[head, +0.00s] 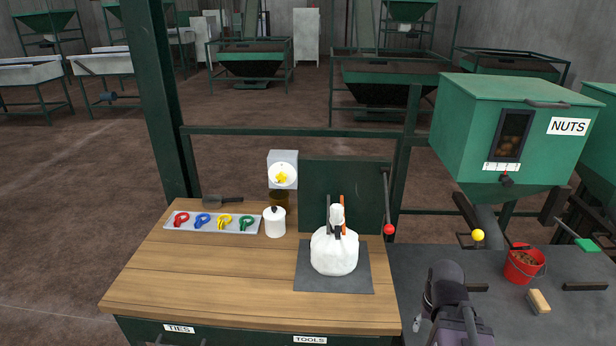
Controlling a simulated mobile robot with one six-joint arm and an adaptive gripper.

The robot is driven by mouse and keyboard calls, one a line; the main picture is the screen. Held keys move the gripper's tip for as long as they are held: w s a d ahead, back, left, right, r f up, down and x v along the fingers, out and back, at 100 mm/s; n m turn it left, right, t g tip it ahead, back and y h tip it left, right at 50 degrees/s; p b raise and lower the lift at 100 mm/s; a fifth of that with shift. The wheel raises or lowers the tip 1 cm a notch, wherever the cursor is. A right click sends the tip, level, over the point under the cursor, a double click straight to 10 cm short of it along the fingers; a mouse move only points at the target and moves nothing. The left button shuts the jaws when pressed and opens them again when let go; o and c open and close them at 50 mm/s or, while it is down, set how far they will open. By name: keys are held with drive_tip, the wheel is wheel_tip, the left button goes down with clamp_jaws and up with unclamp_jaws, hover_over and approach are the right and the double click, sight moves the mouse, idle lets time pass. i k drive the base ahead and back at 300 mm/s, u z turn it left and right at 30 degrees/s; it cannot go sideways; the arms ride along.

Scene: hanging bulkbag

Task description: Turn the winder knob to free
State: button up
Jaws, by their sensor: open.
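A yellow knob (282,177) sits on a white round dial on a grey box (283,157), at the back edge of the wooden bench. I take it for the winder knob; any marks around it are too small to read. My gripper (443,285) is at the lower right, in front of the grey table and well apart from the knob. It is open; its fingers are hard to make out from this angle. A tied white bag (334,252) stands on a dark mat (307,283), with dark and orange strips at its neck.
A tray (256,226) of coloured ties, a white lidded pot (274,222) and a scoop (222,201) lie on the bench (180,272). A red-balled lever (389,228) stands right of the bag. A green NUTS hopper (470,125) and red bucket (520,266) are right.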

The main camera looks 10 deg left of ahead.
sight(281, 177)
drive_tip(key=z, duration=0.65)
drive_tip(key=k, duration=1.1)
drive_tip(key=u, duration=0.6)
drive_tip(key=i, duration=1)
drive_tip(key=z, duration=0.05)
